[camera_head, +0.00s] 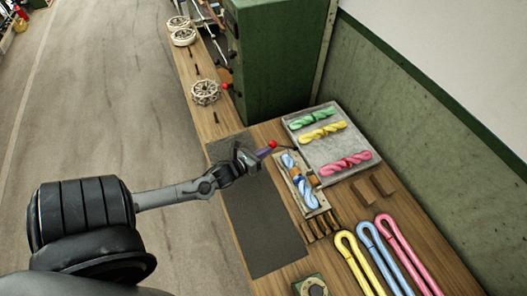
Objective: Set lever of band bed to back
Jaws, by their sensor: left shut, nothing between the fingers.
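The band bed (311,211) is a small narrow wooden frame on the bench with a blue and white twisted skein in it. A lever with a red ball knob (272,144) stands at its far end, its thin dark rod running right from the knob. My left gripper (262,153) is shut and empty, with its tip beside the knob on the left. Whether the tip touches the knob I cannot tell. The gripper's purple tip shows just left of the red ball. My right gripper is not in view.
A grey tray (297,128) with green, yellow and pink skeins lies right of the bed. Yellow, blue and pink looped bands (372,240) lie nearer. A dark mat (262,225) lies left of the bed, mostly clear. A green cabinet (275,60) rises behind.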

